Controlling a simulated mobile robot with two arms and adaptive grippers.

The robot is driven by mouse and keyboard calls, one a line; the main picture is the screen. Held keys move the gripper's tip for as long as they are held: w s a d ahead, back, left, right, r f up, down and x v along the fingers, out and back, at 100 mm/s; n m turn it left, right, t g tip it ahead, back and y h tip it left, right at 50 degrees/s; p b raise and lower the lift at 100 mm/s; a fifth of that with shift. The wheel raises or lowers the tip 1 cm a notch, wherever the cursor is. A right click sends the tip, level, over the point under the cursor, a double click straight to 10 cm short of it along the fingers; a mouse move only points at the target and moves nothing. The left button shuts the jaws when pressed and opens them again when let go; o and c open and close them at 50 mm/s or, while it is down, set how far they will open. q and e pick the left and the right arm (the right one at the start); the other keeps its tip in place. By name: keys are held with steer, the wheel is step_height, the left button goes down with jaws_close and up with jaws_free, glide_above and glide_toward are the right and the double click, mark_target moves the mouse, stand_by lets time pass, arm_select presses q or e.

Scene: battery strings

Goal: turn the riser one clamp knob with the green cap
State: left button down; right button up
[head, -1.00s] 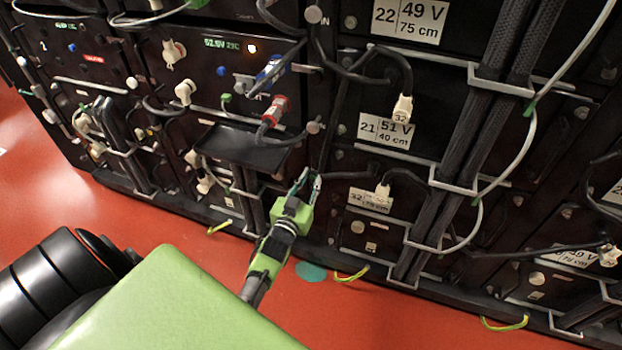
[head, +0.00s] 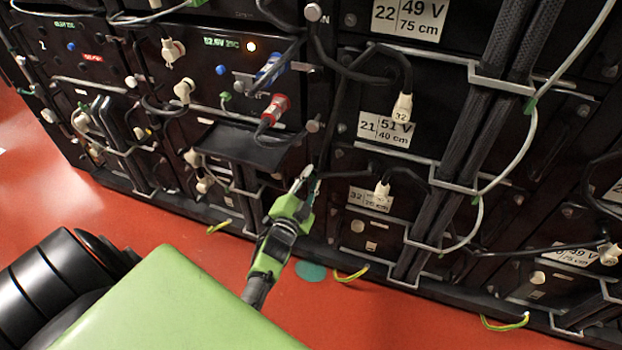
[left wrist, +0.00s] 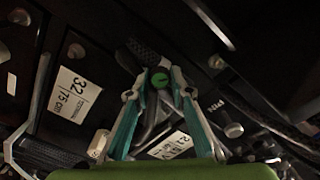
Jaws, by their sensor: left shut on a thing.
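The clamp knob with the green cap (left wrist: 160,80) shows in the left wrist view, between the tips of my left gripper (left wrist: 160,92). The two fingers are shut on it from both sides. In the head view my left gripper (head: 305,184) reaches up to the rack front, below the small black shelf and left of the label "32". There the fingers hide the knob. My right gripper is in neither view.
Black battery racks with cables, plugs and grey brackets fill the back. A black shelf (head: 243,147) juts out above left of the gripper. A red plug (head: 274,110) and a blue plug (head: 270,70) hang above.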

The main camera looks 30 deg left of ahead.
arm_select(q)
steer(key=shift+f+m, duration=0.1)
steer(key=shift+m, duration=0.8)
steer(key=m+b, duration=0.3)
steer(key=m, duration=0.5)
steer(key=shift+f, duration=0.1)
steer(key=shift+m+b, duration=0.3)
steer(key=shift+m, duration=0.3)
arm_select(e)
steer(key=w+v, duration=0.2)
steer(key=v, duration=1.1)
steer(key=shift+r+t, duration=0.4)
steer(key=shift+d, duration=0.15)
arm_select(q)
steer(key=c, duration=1.8)
jaws_free()
